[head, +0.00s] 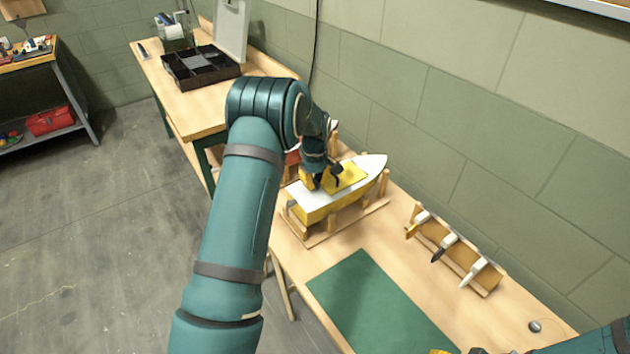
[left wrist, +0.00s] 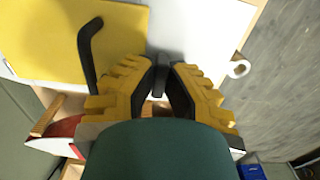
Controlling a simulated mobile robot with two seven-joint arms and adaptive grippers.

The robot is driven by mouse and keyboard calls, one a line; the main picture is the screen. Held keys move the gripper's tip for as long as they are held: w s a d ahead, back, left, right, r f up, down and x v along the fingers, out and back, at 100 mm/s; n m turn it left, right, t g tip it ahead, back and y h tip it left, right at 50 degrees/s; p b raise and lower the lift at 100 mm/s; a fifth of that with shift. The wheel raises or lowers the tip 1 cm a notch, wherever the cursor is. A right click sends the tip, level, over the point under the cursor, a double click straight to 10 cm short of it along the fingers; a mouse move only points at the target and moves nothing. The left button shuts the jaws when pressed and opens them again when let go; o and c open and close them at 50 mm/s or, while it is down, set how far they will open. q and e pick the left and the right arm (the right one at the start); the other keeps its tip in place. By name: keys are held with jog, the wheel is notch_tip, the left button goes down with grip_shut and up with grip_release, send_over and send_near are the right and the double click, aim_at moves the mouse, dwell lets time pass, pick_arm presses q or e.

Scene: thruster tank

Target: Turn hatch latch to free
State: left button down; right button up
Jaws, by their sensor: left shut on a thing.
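The model boat (head: 318,203) has a white deck and yellow hull and stands in a wooden cradle. Its yellow hatch (head: 349,178) lies flat on the deck and also shows in the left wrist view (left wrist: 45,40), with a bent black handle (left wrist: 88,50) on it. My left gripper (head: 318,182) is over the deck beside the hatch. In the left wrist view its yellow-padded fingers are shut on a small dark latch (left wrist: 160,72), mostly hidden between them. Only bits of my right gripper (head: 460,351) show at the bottom edge, so its jaws cannot be judged.
A green mat (head: 375,306) lies in front of the boat. A wooden rack (head: 455,256) with several white-and-dark pieces stands to the right. A black divided tray (head: 201,67) sits on the far bench. The wall runs close behind the boat.

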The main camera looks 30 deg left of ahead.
aim_at(315, 181)
pick_arm(q)
jog(key=shift+s+f, duration=0.1)
dwell(0.4)
jog(key=c, duration=1)
grip_release()
notch_tip(315, 181, up, 12)
jog(key=shift+r, duration=0.1)
